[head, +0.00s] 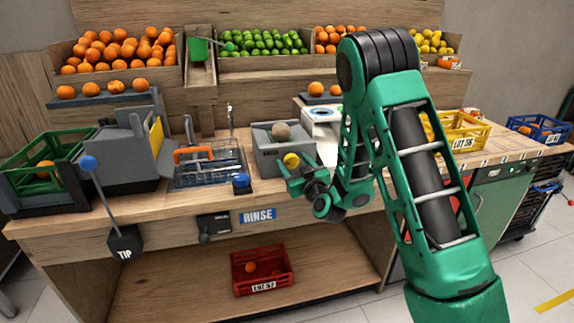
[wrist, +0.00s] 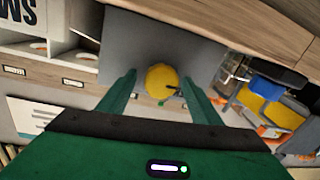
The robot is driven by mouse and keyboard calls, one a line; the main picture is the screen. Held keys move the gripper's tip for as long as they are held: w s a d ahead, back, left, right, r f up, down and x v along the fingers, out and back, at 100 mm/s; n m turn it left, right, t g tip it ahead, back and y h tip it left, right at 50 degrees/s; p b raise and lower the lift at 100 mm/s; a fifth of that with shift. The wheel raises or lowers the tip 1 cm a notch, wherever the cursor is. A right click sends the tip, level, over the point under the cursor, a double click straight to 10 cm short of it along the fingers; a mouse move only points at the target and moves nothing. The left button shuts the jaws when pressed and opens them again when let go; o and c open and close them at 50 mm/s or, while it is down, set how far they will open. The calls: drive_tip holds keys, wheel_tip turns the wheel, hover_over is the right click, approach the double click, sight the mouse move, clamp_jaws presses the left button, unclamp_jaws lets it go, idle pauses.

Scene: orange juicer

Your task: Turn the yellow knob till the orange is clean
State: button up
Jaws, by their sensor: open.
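The yellow knob (head: 291,160) sits on the front face of a grey box (head: 268,160) on the counter. A brownish, dull round fruit (head: 281,131), likely the orange, rests on top of the box. My gripper (head: 292,178) is just in front of the box, close to the knob. In the wrist view the knob (wrist: 162,82) lies between the two fingers of my gripper (wrist: 160,85), with a gap on each side. The fingers are open. I cannot tell how far the fingertips are from the box face. The fruit does not show in the wrist view.
A sink (head: 207,165) with an orange-handled wire basket lies left of the box, with a blue knob (head: 241,180) near it. A lever (head: 104,205) marked TIP stands at the left. A red crate (head: 262,270) is on the lower shelf. A yellow crate (head: 458,130) is at the right.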

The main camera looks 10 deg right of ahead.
drive_tip(key=shift+a, duration=0.1)
drive_tip(key=shift+a, duration=0.1)
drive_tip(key=c, duration=1.1)
